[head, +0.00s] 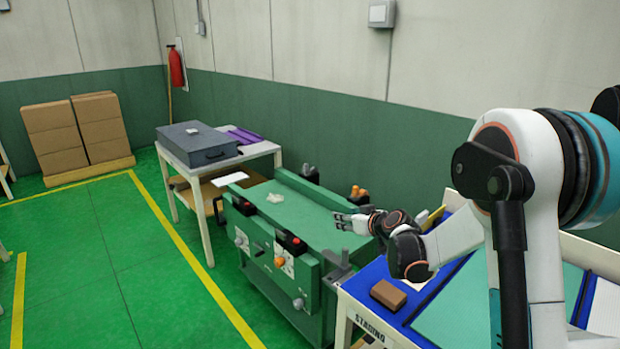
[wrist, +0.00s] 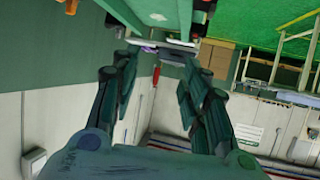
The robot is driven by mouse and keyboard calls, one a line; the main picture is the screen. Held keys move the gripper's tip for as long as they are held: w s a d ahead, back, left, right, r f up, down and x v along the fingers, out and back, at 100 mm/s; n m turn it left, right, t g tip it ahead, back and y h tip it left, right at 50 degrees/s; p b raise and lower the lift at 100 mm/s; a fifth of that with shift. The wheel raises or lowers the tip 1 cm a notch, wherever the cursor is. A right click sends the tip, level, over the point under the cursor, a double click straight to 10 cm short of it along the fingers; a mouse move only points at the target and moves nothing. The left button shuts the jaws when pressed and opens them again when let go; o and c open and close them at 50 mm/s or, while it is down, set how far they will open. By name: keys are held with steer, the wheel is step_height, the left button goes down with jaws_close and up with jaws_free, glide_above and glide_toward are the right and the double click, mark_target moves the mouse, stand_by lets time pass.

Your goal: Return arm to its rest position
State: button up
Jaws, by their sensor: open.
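My gripper (head: 352,222) is at the end of my arm, above the right end of the green workbench (head: 325,212) in the head view. In the wrist view my gripper (wrist: 158,62) has its two dark fingers spread apart, with nothing between them. My arm reaches in from the right, over the blue-edged table, bent at the elbow. A small pale, translucent piece (head: 275,198) lies on the green workbench, to the left of my gripper and apart from it.
A blue-edged staging table (head: 425,333) with a brown block (head: 388,294) is under my arm. A grey case (head: 197,146) sits on a white table behind the workbench. Stacked cartons (head: 55,138) stand far left. Green floor (head: 110,240) is clear at left.

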steer(key=s+a+r+m+g+h, duration=0.1)
steer(key=s+r, duration=0.5)
steer(key=s, duration=0.5)
steer(key=s+a+r+m+g+h, duration=0.15)
steer(key=s+r, duration=0.35)
steer(key=s, duration=0.6)
steer(key=s+d+f+m+g+h, duration=0.1)
steer(key=s, duration=1)
steer(key=s+d+f+g+h, duration=0.1)
steer(key=s+d+f, duration=0.1)
steer(key=s, duration=1)
steer(key=shift+s+m+g, duration=0.15)
steer(key=shift+m+g, duration=0.2)
